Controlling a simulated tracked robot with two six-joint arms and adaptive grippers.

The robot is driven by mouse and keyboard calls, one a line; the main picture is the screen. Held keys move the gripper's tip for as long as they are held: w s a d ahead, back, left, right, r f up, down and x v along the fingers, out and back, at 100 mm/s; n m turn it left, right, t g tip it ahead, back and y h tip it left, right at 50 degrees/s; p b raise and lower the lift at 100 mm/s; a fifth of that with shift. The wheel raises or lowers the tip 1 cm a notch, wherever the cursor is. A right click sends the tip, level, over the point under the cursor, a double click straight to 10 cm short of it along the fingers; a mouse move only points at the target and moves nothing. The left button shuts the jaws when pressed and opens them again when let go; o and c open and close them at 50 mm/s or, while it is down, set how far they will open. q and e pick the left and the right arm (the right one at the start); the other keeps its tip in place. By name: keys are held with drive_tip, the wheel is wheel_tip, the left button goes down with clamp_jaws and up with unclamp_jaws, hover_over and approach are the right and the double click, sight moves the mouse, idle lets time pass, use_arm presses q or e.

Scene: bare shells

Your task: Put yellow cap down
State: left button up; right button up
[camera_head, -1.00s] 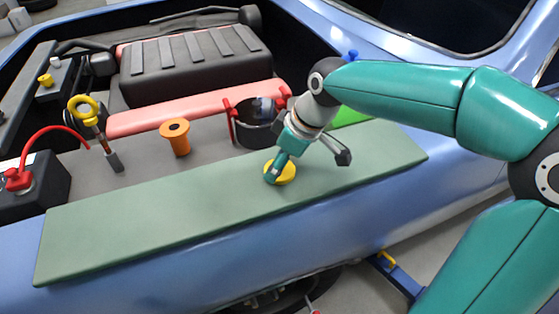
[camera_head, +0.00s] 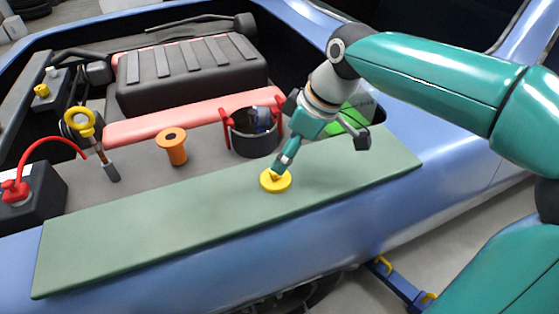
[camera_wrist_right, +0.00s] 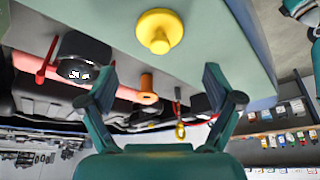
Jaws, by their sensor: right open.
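The yellow cap (camera_head: 275,181) lies flat on the green mat (camera_head: 150,238) over the car's fender. It also shows in the right wrist view (camera_wrist_right: 159,30), with its round knob facing the camera. My right gripper (camera_head: 322,155) is open and empty, just above and to the right of the cap in the head view. In the right wrist view both fingers (camera_wrist_right: 160,90) are spread wide with nothing between them, and the cap is beyond them, apart. My left gripper is in neither view.
A black battery with a red clamp (camera_head: 30,195) is at left. The mat's left half is clear.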

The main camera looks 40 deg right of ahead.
drive_tip(key=shift+v, duration=2.25)
